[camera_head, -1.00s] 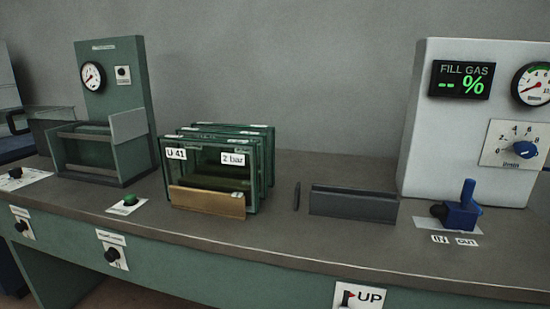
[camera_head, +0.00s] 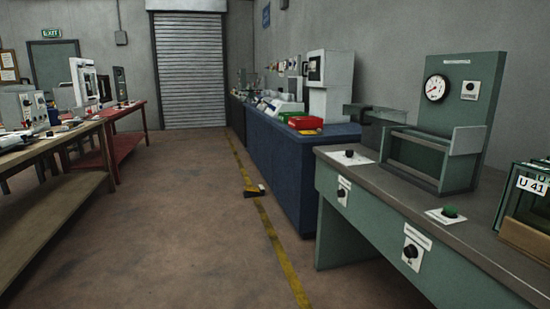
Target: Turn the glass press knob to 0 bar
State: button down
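A green press-like stand (camera_head: 465,105) with a round white gauge (camera_head: 436,88) stands on the green bench at the right. A small dark knob on a white plate (camera_head: 469,90) is beside the gauge. Another black knob (camera_head: 350,153) sits on a plate on the bench top, left of the stand. Two more black knobs are on the bench front, one at the left (camera_head: 342,193) and one nearer me (camera_head: 410,251). The labels are too small to read, so I cannot tell which one is the glass press knob. My gripper is not in view.
A green button (camera_head: 450,211) and glass panes marked U 41 (camera_head: 530,200) are on the bench (camera_head: 480,254). A blue bench (camera_head: 285,170) stands beyond. A yellow-black object (camera_head: 254,191) lies on the floor.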

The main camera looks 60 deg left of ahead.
aim_at(349, 153)
jog(key=u, duration=1.65)
jog(key=i+j, duration=0.4)
jog(key=i, duration=0.2)
jog(key=l+z, duration=0.05)
